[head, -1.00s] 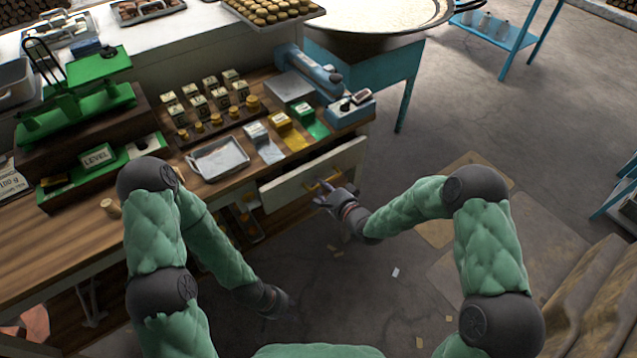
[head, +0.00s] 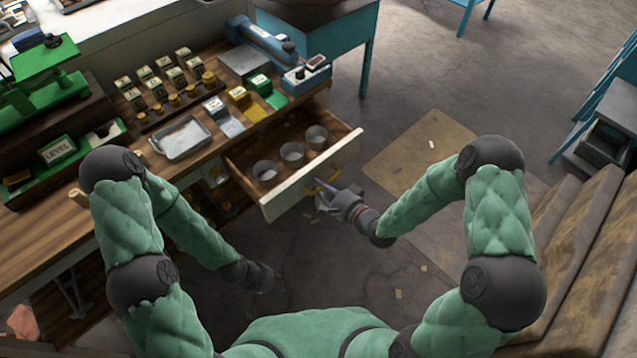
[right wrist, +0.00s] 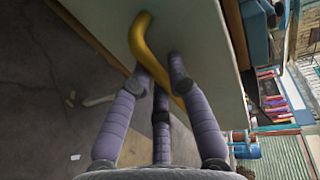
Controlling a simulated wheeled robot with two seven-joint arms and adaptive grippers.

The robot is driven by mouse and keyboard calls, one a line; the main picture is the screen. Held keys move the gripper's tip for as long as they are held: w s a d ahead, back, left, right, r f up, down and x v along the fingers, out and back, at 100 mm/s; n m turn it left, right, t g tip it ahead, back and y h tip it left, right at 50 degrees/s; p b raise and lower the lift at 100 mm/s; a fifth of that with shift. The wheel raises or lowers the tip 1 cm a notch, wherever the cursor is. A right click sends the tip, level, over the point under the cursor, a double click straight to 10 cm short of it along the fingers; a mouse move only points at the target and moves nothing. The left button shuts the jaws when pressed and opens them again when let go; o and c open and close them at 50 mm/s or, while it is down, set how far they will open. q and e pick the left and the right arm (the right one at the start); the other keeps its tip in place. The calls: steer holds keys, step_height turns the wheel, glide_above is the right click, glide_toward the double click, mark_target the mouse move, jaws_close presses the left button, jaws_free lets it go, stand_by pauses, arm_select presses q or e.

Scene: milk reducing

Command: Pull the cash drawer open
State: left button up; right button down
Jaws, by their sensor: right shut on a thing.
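The cash drawer (head: 276,205) stands pulled out from under the counter, its inside showing. Three round metal cups (head: 292,153) sit in it. Its pale front carries a yellow handle (head: 318,188), which also shows in the right wrist view (right wrist: 141,42). My right gripper (head: 328,198) is at the handle; in the right wrist view its purple fingers (right wrist: 160,80) are shut around the handle's lower part. My left gripper (head: 270,280) hangs low over the floor in front of the counter, away from the drawer; its fingers are too dark and small to read.
The wooden counter (head: 60,215) holds a metal tray (head: 181,138), several small boxes, a green scale (head: 45,75) and a blue device (head: 262,42). Stacked brown sacks (head: 580,240) stand at the right.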

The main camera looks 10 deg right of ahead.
steer(key=c, duration=1.1)
jaws_free()
steer(key=shift+c, duration=0.2)
steer(key=v, duration=1.2)
steer(key=s+a+f+n+g+h, duration=0.1)
steer(key=s+f+n+g+h, duration=0.2)
steer(key=f, duration=0.5)
steer(key=s+a+f+n+g+h, duration=0.1)
steer(key=s+f+n+g+h, duration=0.15)
steer(key=f+g, duration=0.45)
steer(key=s+a+f+n+g, duration=0.2)
steer(key=s+f+n, duration=0.1)
steer(key=s+f, duration=0.2)
steer(key=shift+s+a, duration=0.2)
steer(key=shift+s, duration=0.7)
